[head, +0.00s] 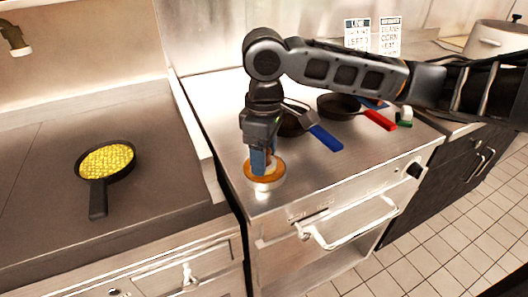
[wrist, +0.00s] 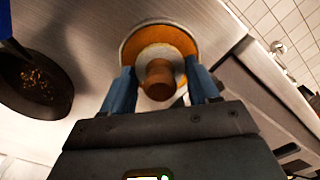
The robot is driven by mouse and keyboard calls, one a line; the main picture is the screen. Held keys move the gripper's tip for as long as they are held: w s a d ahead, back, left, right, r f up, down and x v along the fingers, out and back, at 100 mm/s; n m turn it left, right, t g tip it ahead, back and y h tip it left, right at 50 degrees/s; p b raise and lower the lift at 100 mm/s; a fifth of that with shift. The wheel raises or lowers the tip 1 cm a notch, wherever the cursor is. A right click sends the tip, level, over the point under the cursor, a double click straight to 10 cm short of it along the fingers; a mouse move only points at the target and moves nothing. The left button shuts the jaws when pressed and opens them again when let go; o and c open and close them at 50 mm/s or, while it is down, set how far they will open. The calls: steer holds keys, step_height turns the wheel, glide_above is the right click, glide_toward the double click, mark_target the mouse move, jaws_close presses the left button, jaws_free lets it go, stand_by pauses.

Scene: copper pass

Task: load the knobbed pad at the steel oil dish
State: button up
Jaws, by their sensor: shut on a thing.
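The steel oil dish (head: 264,186) stands near the front left corner of the steel worktop, with amber oil inside its rim; it also shows in the wrist view (wrist: 124,48). The knobbed pad (wrist: 160,77) is a pale round disc with a brown knob. It is at the dish, over the amber oil; whether it touches the oil I cannot tell. My gripper (head: 263,165) points down over the dish. Its blue fingers are shut on the knobbed pad, one on each side. In the head view the fingers hide most of the pad.
A dark pan of yellow corn (head: 107,160) sits on the grey surface at left. A blue-handled pan (head: 291,125) and a red-handled pan (head: 337,107) stand behind my gripper. A raised steel edge (head: 190,125) divides the surfaces. The worktop right of the dish is clear.

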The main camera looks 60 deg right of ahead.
stand_by(0.4)
step_height(320, 180, up, 7)
steer(key=p, duration=0.6)
